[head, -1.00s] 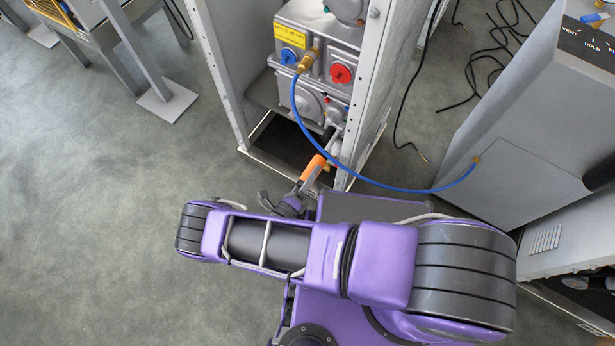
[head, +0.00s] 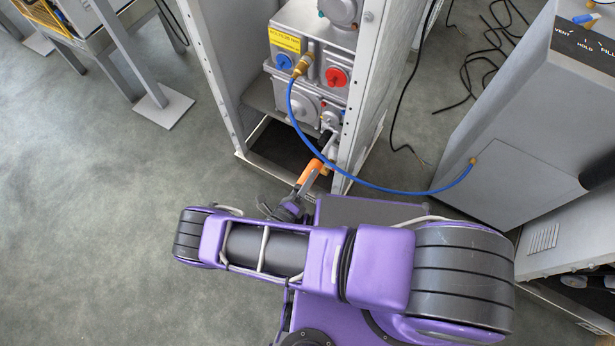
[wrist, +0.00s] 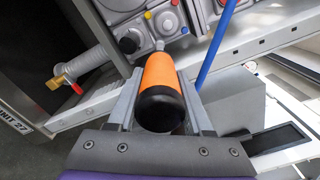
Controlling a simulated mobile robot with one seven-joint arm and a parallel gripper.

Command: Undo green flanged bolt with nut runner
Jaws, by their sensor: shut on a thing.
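The nut runner (head: 311,172) has an orange grip with a dark end. My gripper (head: 298,192) is shut around it low in front of the rack. In the wrist view the orange nut runner (wrist: 160,82) sits between the jaws of my gripper (wrist: 162,105), its black end cap towards the camera. Its far end points at the lower part of the grey unit (head: 305,95). I cannot tell whether that end touches anything.
The rack's right post (head: 362,95) stands close beside the tool. A blue hose (head: 380,188) loops from the unit to the grey console (head: 520,130) at right. Black cables (head: 490,60) lie on the floor. Open floor (head: 90,200) is at left.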

